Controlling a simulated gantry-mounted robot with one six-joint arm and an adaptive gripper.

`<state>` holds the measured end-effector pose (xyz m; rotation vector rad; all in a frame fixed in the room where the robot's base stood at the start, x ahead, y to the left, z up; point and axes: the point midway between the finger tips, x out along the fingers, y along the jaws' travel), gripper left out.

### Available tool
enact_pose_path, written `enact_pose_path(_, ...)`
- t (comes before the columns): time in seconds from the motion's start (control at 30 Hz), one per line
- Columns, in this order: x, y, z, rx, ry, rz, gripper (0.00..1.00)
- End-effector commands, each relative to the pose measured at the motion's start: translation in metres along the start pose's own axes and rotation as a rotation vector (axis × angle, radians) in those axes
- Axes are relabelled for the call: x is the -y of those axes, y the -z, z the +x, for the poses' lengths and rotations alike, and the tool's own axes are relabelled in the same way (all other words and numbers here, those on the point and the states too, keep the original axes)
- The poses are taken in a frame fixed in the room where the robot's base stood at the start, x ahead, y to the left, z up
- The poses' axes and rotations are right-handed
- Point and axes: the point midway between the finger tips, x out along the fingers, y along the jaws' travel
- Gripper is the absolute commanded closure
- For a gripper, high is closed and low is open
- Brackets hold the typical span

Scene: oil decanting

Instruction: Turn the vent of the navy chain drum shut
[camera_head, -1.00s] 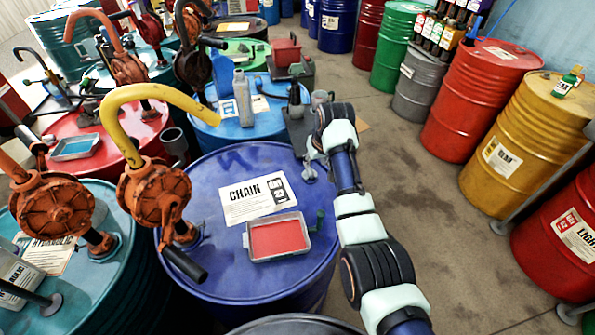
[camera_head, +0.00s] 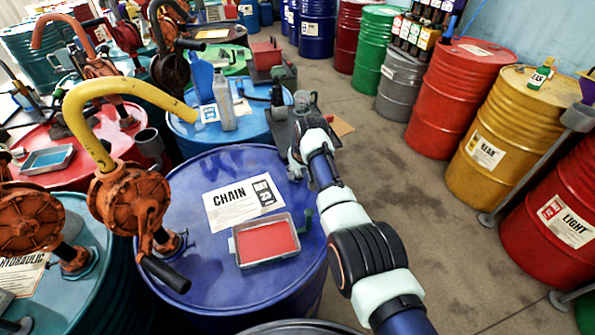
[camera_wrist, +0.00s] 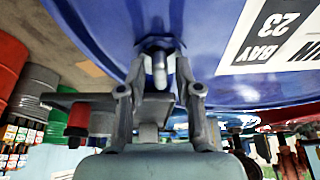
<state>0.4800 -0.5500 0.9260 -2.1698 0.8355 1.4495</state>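The navy chain drum (camera_head: 215,168) stands in the centre of the head view, its white CHAIN label (camera_head: 243,203) on the lid. My gripper (camera_head: 297,163) is at the lid's far right edge. In the wrist view the gripper (camera_wrist: 160,68) has its two fingers apart, one on each side of a small grey metal vent (camera_wrist: 159,66) by the drum's rim. A gap shows between the fingers and the vent's stem; I cannot tell whether either tip touches it. In the head view my wrist and gripper hide most of the vent.
A blue drum (camera_head: 195,140) stands behind. Open floor (camera_head: 370,150) lies to the right.

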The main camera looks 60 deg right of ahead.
Motion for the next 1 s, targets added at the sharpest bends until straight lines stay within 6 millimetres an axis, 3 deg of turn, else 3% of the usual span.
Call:
enact_pose_path(0.03,0.0,-0.0001,0.0,0.0,0.0,0.0,0.8)
enact_pose_path(0.17,0.0,-0.0001,0.0001,0.0,0.0,0.0,1.0)
enact_pose_path(0.57,0.0007,0.0002,-0.0006,0.001,-0.017,0.041,1.0)
enact_pose_path(1.0,0.0049,-0.0004,0.0037,0.0,-0.132,0.317,1.0)
